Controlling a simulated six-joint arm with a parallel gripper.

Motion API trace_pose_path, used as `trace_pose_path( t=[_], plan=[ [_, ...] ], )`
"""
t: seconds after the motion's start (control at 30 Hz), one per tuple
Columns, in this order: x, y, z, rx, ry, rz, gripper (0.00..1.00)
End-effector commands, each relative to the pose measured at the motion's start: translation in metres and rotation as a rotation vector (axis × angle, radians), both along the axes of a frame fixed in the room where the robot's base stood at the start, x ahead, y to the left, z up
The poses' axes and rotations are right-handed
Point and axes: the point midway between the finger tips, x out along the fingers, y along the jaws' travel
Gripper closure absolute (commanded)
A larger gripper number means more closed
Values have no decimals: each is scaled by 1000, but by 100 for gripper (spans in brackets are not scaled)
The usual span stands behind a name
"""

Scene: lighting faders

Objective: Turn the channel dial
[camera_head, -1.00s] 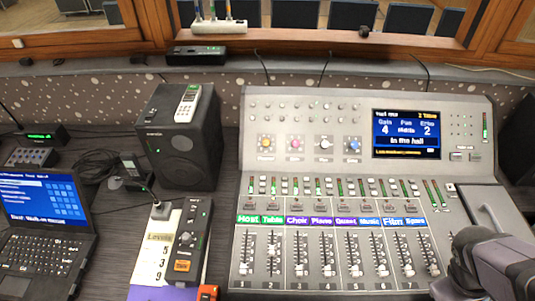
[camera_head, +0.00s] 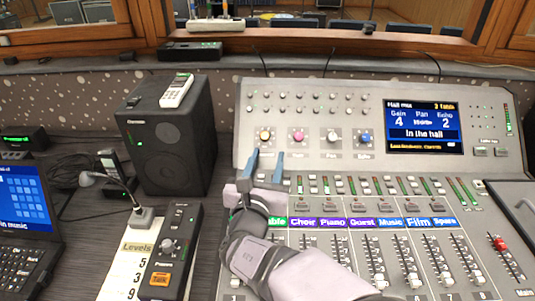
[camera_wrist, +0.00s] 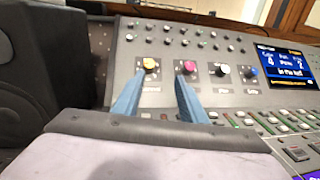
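The mixing desk (camera_head: 345,95) has a row of four knobs on its upright panel: yellow (camera_head: 265,136), pink (camera_head: 298,137), white (camera_head: 332,137) and blue (camera_head: 365,139). Their small labels are too blurred to read surely, so I cannot tell which is marked as the channel dial. My gripper (camera_head: 265,163) is open and empty, its blue fingers pointing up toward the yellow knob. In the wrist view the yellow knob (camera_wrist: 150,63) shows between the fingertips and a little beyond them. The pink knob (camera_wrist: 189,66) lies just past the right fingertip.
The screen (camera_head: 424,127) reads Gain 4, Echo 2, "In the hall". A black speaker (camera_head: 175,140), a small talkback box (camera_head: 168,255), a note of levels (camera_head: 135,250) and a laptop (camera_head: 25,220) stand left.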

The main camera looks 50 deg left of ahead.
Motion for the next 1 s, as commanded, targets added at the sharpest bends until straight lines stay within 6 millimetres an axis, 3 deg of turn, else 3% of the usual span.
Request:
trace_pose_path(
  t=[0.13,0.33,1.0],
  plan=[
    [-16,13,0,-7,-35,44,62],
    [-13,16,1,-8,-37,46,62],
    [38,56,0,-8,-34,44,62]
  ],
)
